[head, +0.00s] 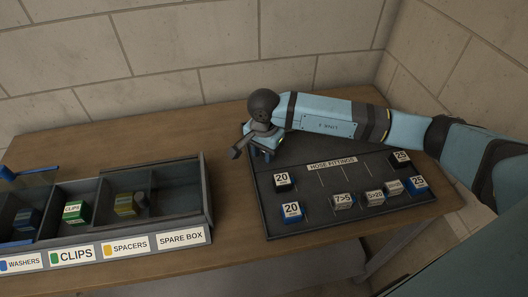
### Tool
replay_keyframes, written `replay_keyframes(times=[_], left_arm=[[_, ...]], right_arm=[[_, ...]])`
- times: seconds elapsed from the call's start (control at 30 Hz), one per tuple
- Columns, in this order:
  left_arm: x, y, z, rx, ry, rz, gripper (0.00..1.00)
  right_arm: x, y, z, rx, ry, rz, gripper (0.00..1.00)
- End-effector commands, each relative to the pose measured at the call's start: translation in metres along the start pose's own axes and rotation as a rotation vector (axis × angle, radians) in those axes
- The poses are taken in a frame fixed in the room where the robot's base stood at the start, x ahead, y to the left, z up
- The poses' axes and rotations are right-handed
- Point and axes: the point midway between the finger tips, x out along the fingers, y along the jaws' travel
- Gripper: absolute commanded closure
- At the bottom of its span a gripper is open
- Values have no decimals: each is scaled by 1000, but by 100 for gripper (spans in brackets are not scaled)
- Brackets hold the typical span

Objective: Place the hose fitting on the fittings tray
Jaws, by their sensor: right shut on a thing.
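The fittings tray (270,221) is a dark tray with a raised rim and a "HOSE FITTINGS" label, on the bench at the right. Several small blocks marked 20, 25, 7>5 and similar stand in it. My right gripper (262,152) reaches in from the right, over the tray's back left corner. It is shut on a hose fitting, which the hand mostly hides, so its marking cannot be read. I cannot tell whether the held fitting touches the tray. My left gripper is not in view.
A divided box (185,228) at the left has sections labelled WASHERS, CLIPS, SPACERS and SPARE BOX. The first three sections hold small parts; the spare section looks empty. A stone block wall (160,45) closes off the back. Bare bench lies between box and tray.

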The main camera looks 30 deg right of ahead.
Motion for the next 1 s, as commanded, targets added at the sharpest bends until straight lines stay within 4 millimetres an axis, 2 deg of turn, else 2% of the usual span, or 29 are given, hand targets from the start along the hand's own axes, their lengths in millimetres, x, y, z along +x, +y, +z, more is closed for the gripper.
replay_keyframes(times=[0.07, 0.43, 0.47, 0.5, 0.8, 0.9, 1.0], left_arm=[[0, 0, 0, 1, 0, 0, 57], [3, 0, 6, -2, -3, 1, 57], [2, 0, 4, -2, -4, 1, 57], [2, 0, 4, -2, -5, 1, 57], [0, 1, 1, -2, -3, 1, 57], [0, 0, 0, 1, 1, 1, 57], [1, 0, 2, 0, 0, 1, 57]], right_arm=[[6, 0, 0, 0, 0, -1, 93], [12, 0, 0, 0, 1, -1, 93], [10, 0, 0, 0, 1, -1, 62], [10, 0, 0, 0, 1, -1, 58], [7, 0, 0, 0, 1, -1, 58], [0, -1, -1, 0, 2, -3, 58], [-17, -1, -1, 0, 4, -5, 58]])
